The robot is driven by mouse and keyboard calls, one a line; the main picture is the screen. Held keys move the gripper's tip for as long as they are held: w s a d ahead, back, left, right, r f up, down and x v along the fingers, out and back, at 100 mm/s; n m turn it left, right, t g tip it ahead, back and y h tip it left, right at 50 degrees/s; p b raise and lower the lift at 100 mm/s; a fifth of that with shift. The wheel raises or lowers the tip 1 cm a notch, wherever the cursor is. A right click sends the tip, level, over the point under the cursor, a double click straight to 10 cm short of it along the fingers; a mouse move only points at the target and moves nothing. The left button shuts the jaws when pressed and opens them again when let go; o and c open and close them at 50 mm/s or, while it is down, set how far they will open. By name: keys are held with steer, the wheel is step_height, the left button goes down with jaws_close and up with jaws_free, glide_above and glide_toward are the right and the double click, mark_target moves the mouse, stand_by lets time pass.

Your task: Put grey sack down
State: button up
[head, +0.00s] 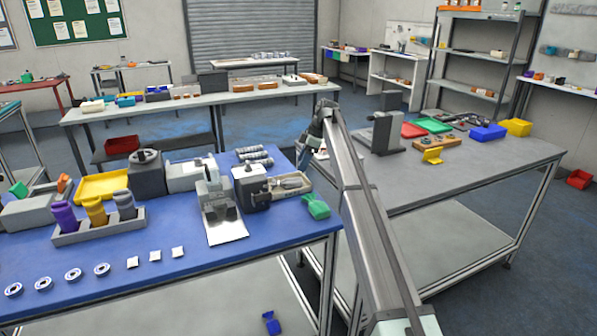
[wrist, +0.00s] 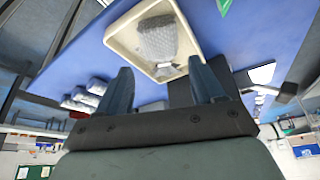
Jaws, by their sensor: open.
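The grey sack (wrist: 158,38) lies in a cream tray (wrist: 118,38) on the blue table, seen in the wrist view. It looks mottled, with a paler patch near its lower end. In the head view the tray (head: 306,181) sits near the table's right end, with a greyish item in it that is too small to make out well. My gripper (wrist: 160,68) is open, its two blue-grey fingers apart with nothing held between them. The sack lies beyond the fingertips. In the head view my arm's end is above and behind the tray, and the fingers are not clear.
A black-and-white device (head: 252,187) stands left of the tray, and a green object (head: 315,206) lies in front of it. A grey table (head: 470,170) stands to the right across a gap.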

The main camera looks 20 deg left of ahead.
steer(key=shift+v, duration=2.1)
steer(key=shift+d, duration=0.1)
